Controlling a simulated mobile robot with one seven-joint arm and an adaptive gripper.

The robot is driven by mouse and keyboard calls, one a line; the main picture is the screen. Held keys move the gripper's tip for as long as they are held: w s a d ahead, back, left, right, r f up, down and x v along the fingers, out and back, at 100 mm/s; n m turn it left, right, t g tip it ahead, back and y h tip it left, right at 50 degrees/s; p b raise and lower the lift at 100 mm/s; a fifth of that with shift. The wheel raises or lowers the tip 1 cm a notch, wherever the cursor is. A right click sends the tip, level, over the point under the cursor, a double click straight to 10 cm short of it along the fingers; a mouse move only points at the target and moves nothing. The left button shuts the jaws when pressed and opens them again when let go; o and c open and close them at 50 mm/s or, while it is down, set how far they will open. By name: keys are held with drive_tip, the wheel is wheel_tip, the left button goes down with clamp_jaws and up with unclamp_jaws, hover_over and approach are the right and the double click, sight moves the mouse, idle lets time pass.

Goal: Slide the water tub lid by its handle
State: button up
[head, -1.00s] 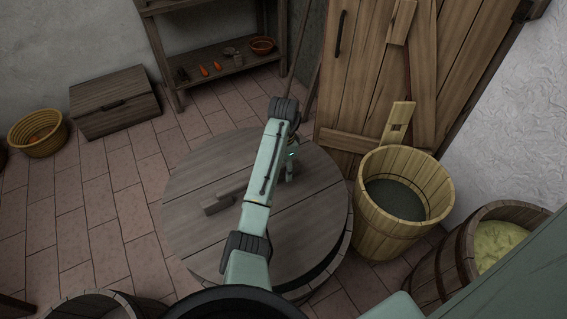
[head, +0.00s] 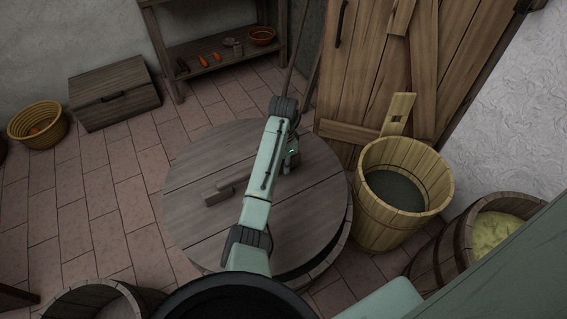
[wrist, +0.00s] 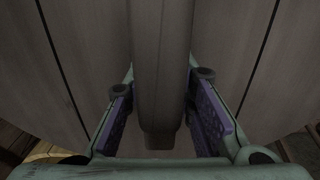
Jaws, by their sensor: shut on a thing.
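The round grey plank lid (head: 203,160) covers most of the water tub (head: 338,255), whose rim and side show at the lower right. The wooden bar handle (head: 222,190) lies across the lid, partly hidden behind my arm in the head view. In the wrist view my gripper (wrist: 163,112) has its purple-padded fingers on both sides of the handle (wrist: 160,60) and is shut on it. In the head view my gripper (head: 291,158) is mostly hidden behind the arm.
A wooden bucket (head: 374,230) of dark contents stands close to the lid's right. A barrel (head: 445,268) is at lower right, another tub (head: 90,300) at lower left. A door (head: 350,80) and shelf (head: 205,50) are behind.

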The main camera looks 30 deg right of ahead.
clamp_jaws()
idle(0.4)
idle(0.5)
